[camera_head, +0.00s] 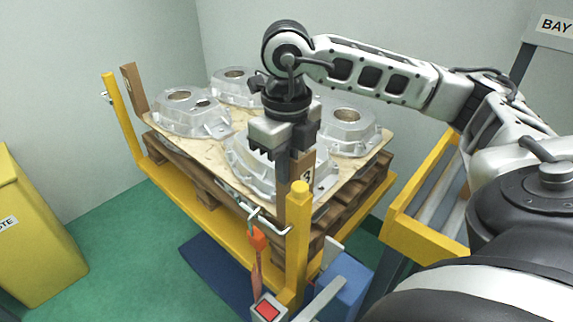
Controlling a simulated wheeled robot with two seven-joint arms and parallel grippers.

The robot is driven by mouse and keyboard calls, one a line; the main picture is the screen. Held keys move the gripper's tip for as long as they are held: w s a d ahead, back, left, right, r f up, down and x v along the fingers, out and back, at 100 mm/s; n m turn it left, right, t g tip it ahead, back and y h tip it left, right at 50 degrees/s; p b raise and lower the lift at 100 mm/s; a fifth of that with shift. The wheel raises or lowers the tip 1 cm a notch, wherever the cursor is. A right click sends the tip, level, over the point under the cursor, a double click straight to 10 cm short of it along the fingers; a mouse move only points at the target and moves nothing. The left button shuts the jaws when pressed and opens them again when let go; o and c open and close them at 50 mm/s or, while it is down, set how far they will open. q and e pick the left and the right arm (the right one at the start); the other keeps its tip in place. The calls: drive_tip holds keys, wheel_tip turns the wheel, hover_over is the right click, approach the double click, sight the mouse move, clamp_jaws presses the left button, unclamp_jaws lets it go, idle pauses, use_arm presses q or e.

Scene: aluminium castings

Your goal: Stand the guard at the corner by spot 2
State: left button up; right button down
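My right gripper (287,145) points down over the near corner of the loaded pallet. It is shut on the upper end of a brown, upright corner guard (283,190), its fingers close together. The guard's lower end is by the near yellow post; whether it touches the pallet I cannot tell. A mark for spot 2 is not visible. Another brown guard (132,90) stands upright at the far left corner, beside a yellow post. My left gripper is not in view.
Several aluminium castings (190,112) sit on the pale board (222,166) on a wooden pallet. Yellow posts (297,240) rise at the near and left corners. A yellow bin (35,225) stands left; green floor is free between.

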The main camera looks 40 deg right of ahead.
drive_tip(key=shift+f, duration=0.15)
drive_tip(key=c, duration=1.6)
unclamp_jaws()
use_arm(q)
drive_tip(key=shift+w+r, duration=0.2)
